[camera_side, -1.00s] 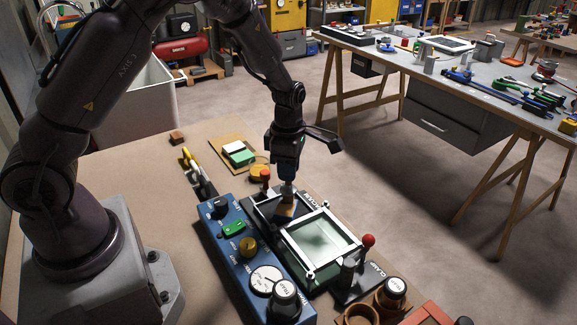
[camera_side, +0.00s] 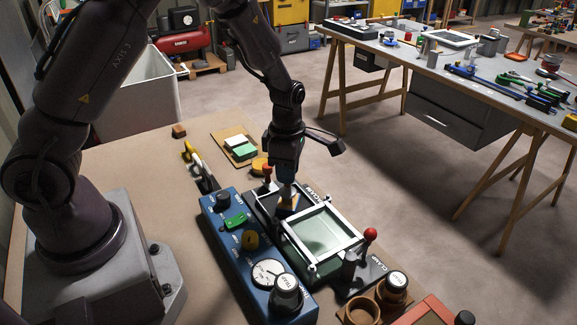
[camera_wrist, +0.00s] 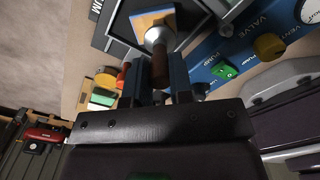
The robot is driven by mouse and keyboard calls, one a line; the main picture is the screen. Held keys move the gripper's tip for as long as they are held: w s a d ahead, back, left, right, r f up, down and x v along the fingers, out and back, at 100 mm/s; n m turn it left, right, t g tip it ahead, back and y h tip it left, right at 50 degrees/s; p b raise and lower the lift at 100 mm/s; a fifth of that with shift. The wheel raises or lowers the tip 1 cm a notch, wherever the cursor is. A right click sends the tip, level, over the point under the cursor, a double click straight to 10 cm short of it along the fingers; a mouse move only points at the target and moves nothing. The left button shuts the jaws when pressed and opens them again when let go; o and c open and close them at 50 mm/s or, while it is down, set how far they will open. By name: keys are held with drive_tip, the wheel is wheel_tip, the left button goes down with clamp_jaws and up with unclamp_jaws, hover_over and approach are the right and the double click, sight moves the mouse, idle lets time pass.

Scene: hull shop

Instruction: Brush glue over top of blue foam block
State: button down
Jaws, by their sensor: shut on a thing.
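My gripper (camera_side: 287,176) points straight down over the left end of the framed vacuum fixture (camera_side: 325,235). In the wrist view, the gripper (camera_wrist: 156,78) is shut on a brush (camera_wrist: 158,68) with a brown handle and a pale metal collar. Below the brush, a small block with tan-orange and blue areas (camera_wrist: 148,20) sits inside a dark frame; I take it for the blue foam block. It also shows in the side view (camera_side: 288,202), partly hidden by the gripper. The brush's tip lies at or just over its top; contact is not clear.
A blue control box (camera_side: 240,240) with knobs and a dial stands left of the fixture. A red-knobbed clamp (camera_side: 370,235) is at its right. White and green blocks (camera_side: 243,151) lie behind on a board.

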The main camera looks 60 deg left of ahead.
drive_tip(key=shift+d, duration=0.1)
drive_tip(key=shift+s+d, duration=0.45)
drive_tip(key=shift+s, duration=0.05)
drive_tip(key=shift+w+a, duration=0.1)
drive_tip(key=shift+w+a, duration=0.95)
drive_tip(key=shift+a, duration=0.05)
drive_tip(key=shift+w+a, duration=0.45)
drive_tip(key=shift+d, duration=0.1)
drive_tip(key=shift+s+d, duration=1.45)
drive_tip(key=shift+s, duration=0.05)
